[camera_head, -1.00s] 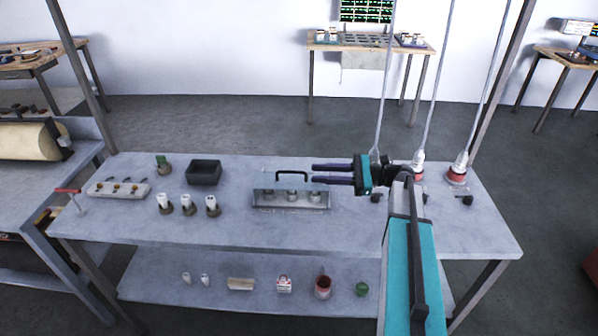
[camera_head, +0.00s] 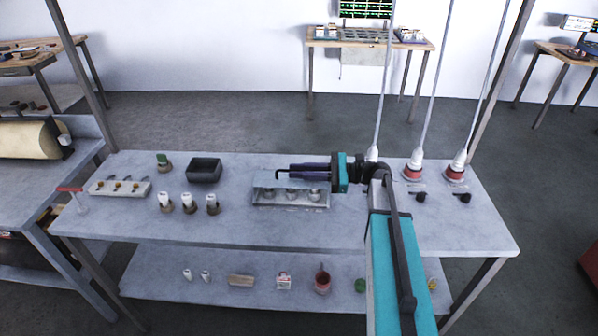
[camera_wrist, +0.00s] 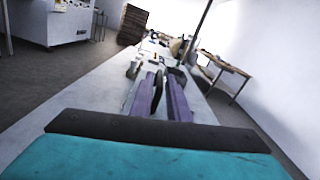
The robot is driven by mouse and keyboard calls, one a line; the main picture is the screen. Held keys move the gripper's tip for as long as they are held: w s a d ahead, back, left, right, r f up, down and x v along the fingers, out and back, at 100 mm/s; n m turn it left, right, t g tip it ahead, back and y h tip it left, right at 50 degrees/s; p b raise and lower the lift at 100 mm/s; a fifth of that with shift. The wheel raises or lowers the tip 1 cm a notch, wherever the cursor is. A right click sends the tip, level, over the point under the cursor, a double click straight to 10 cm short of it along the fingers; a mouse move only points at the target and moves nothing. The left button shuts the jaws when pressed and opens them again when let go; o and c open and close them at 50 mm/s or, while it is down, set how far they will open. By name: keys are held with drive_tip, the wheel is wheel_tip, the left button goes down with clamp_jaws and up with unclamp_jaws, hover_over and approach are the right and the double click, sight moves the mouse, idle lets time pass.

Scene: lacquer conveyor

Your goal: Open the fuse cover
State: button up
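The fuse cover is a pale, see-through lid (camera_head: 264,188) with a dark, arched handle (camera_head: 282,173) on top. It lies over a low metal fuse box (camera_head: 290,204) in the middle of the bench, and round fuse seats show through it. My gripper (camera_head: 296,172) comes in level from the right, above the box. Its purple fingers lie on both sides of the handle and look closed on it; the wrist view shows the dark handle (camera_wrist: 158,92) between the fingers. The fingers hide the handle's right part. The cover looks down on the box.
A dark open bin (camera_head: 204,172) and several white fuses in holders (camera_head: 189,205) stand left of the box. A lower shelf (camera_head: 255,300) holds small parts. The front bench strip is clear.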

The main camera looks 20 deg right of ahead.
clamp_jaws()
drive_tip(key=shift+w, duration=0.1)
drive_tip(key=w+d+p, duration=0.1)
drive_tip(key=w+d, duration=0.1)
drive_tip(key=w, duration=0.4)
drive_tip(key=shift+w, duration=0.3)
drive_tip(key=shift+d, duration=0.1)
drive_tip(key=shift+o, duration=1.9)
unclamp_jaws()
drive_tip(key=b+v, duration=0.1)
drive_tip(key=v, duration=0.6)
drive_tip(key=shift+d+b, duration=0.25)
drive_tip(key=shift+b, duration=0.05)
drive_tip(key=shift+r, duration=0.1)
